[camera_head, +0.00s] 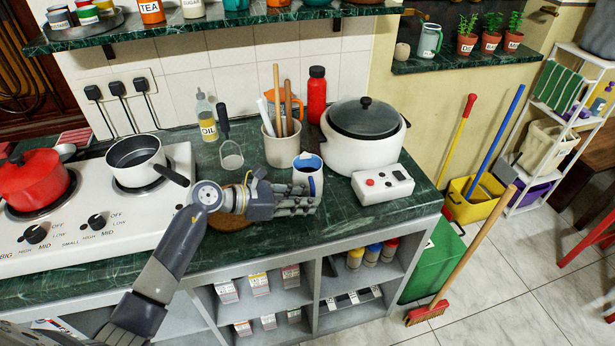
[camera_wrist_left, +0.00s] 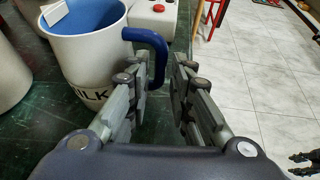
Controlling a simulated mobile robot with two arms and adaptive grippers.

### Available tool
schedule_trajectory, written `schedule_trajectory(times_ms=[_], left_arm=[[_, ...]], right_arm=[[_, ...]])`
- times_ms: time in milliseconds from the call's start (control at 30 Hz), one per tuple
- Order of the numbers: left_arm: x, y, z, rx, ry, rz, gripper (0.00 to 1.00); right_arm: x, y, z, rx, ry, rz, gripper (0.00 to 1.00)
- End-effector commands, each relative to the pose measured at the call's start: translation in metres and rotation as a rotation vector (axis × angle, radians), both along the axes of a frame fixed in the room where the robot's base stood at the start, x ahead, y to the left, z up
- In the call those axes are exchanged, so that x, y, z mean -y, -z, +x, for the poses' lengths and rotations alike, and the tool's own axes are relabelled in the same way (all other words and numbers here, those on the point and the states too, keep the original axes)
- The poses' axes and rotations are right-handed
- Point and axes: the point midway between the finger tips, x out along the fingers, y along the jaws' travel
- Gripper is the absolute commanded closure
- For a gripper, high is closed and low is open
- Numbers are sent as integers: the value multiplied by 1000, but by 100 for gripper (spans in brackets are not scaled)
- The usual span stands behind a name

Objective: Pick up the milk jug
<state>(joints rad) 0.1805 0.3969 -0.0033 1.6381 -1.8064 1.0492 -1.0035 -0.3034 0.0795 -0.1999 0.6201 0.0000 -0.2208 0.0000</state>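The milk jug (camera_head: 310,176) is white with a blue inside and stands upright on the green counter. My left gripper (camera_head: 305,202) is in front of the jug. In the left wrist view my left gripper (camera_wrist_left: 163,76) is open, with a gap between its fingers. The handle's lower part lies between the fingertips, close to the left finger. I cannot tell whether they touch. A white slip stands in the jug.
A utensil pot (camera_head: 281,150) stands just behind the jug, and a large white cooker (camera_head: 362,150) is behind right. A white control box (camera_head: 383,184) is close to the jug's right. A black-handled saucepan (camera_head: 136,155) sits on the stove (camera_head: 95,225) to the left.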

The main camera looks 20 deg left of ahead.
Motion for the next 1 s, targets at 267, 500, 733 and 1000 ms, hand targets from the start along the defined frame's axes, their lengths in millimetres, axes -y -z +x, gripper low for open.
schedule_trajectory(times_ms=[267,500,733,1000], left_arm=[[18,9,14,1,1,1,79],[17,9,14,2,0,1,95],[17,7,15,6,0,0,100],[17,5,15,6,0,1,100]], right_arm=[[-1,-7,19,28,0,3,60],[0,-6,0,0,0,0,60],[0,-6,-7,-11,0,-1,60],[0,-5,3,4,0,0,60]])
